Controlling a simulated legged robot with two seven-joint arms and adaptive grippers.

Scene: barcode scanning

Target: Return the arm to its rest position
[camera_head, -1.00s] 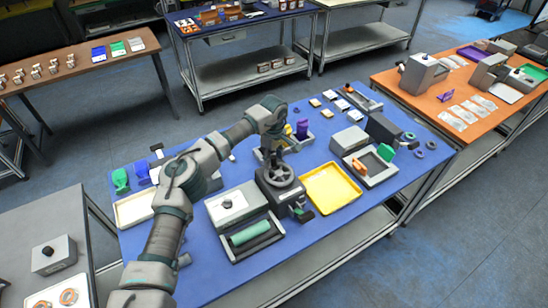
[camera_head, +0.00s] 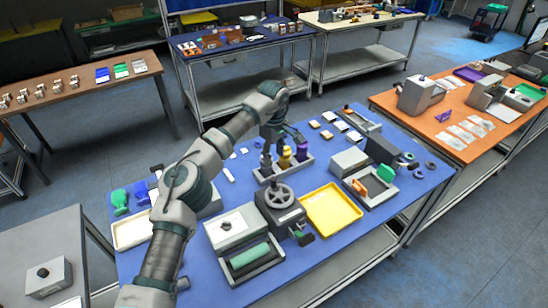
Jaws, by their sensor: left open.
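My left arm reaches in from the lower left over the blue table (camera_head: 190,270). Its wrist bends down, and my left gripper (camera_head: 283,152) hangs open behind the black device with a grey handwheel (camera_head: 279,194). It appears over or in front of a small grey tray (camera_head: 263,178) holding a purple item (camera_head: 302,153) and a yellow item (camera_head: 285,160). The fingers partly overlap these items, so contact is hard to tell. I see nothing held. My right gripper is not in view.
A yellow tray (camera_head: 331,209), a grey box with a green roller (camera_head: 250,256) and a device with an orange part (camera_head: 386,173) crowd the blue table. An orange table (camera_head: 448,125) stands at right, a brown table (camera_head: 75,90) at upper left. Blue floor lies between.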

